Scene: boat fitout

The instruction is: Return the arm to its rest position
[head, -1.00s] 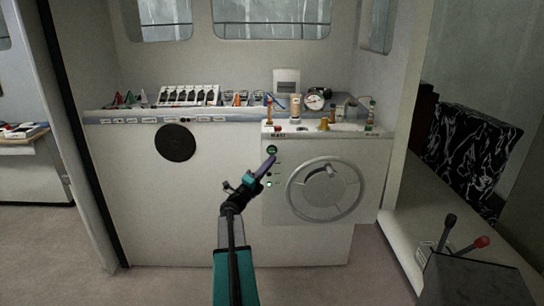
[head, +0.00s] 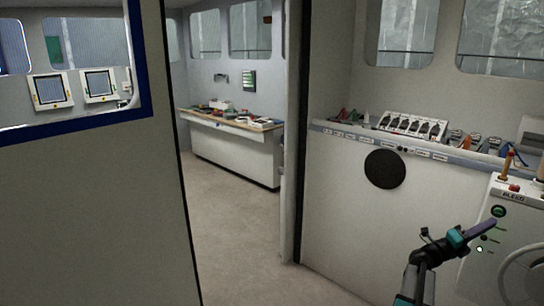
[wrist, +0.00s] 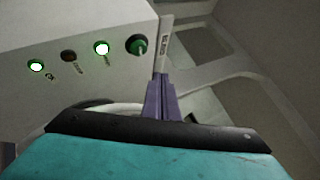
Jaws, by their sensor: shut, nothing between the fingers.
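My gripper (head: 482,229) shows at the lower right of the head view, with purple fingers pressed together and nothing between them. It points up and right toward the white machine (head: 510,212), in front of its column of small buttons. In the wrist view the shut fingers (wrist: 160,100) show at the middle, beside the panel's green button (wrist: 137,45) and lit lamps (wrist: 101,48). I cannot tell whether the fingertips touch the machine. My arm is stretched forward from the bottom edge of the head view.
A white counter (head: 345,200) with a round black disc (head: 384,169) and a row of switches (head: 412,126) stands left of the machine. A doorway with open floor (head: 235,225) leads to a far workbench (head: 240,120). A grey wall (head: 90,210) fills the left.

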